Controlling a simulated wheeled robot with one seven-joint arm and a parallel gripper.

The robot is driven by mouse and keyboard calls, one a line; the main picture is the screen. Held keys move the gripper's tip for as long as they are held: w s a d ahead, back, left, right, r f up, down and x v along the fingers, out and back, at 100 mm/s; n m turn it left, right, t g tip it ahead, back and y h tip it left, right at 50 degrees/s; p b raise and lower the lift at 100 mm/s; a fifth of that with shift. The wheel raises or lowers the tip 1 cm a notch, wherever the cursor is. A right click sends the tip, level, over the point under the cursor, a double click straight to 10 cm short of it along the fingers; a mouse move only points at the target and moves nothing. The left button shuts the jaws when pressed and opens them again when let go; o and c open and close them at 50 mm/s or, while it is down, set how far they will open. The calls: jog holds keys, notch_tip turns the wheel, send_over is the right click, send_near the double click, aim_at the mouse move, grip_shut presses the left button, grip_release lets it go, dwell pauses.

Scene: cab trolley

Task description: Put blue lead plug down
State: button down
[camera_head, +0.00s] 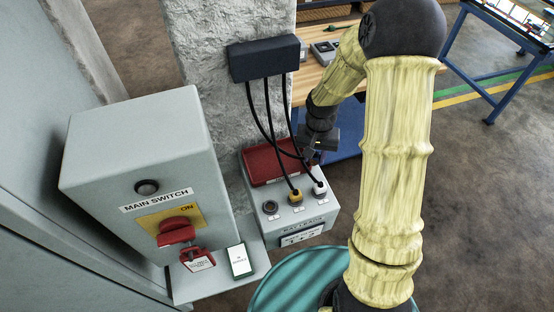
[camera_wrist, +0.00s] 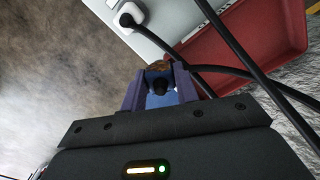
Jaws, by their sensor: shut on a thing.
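My gripper (camera_head: 312,157) is shut on the blue lead plug, beside the right end of the red tray. In the wrist view the blue plug (camera_wrist: 160,88) sits between the two purple-blue fingers, with a dark round end facing the camera. In the head view the plug is mostly hidden by the gripper. The red tray (camera_head: 262,168) stands at the back of the grey battery box (camera_head: 325,212); it also shows in the wrist view (camera_wrist: 235,60). A yellow plug (camera_head: 295,195) and a white plug (camera_head: 319,187) stand on the battery box. A dark socket (camera_head: 270,207) is bare.
Black leads hang from a dark box (camera_head: 265,58) on the rough pillar and pass close to my gripper. A grey main switch cabinet (camera_head: 140,150) with a red handle (camera_head: 176,232) stands at left. A wooden bench (camera_head: 310,85) is behind. A teal round surface (camera_head: 290,280) lies in front.

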jog(key=s+a+r+n+p, duration=0.1)
jog(key=s+a+n+p, duration=0.1)
jog(key=s, duration=0.5)
jog(key=s+a+n+p, duration=0.3)
jog(key=s+p, duration=0.1)
jog(key=s, duration=0.3)
jog(key=shift+s+a+r+n, duration=0.2)
jog(key=shift+r+n, duration=0.2)
jog(key=shift+w, duration=0.15)
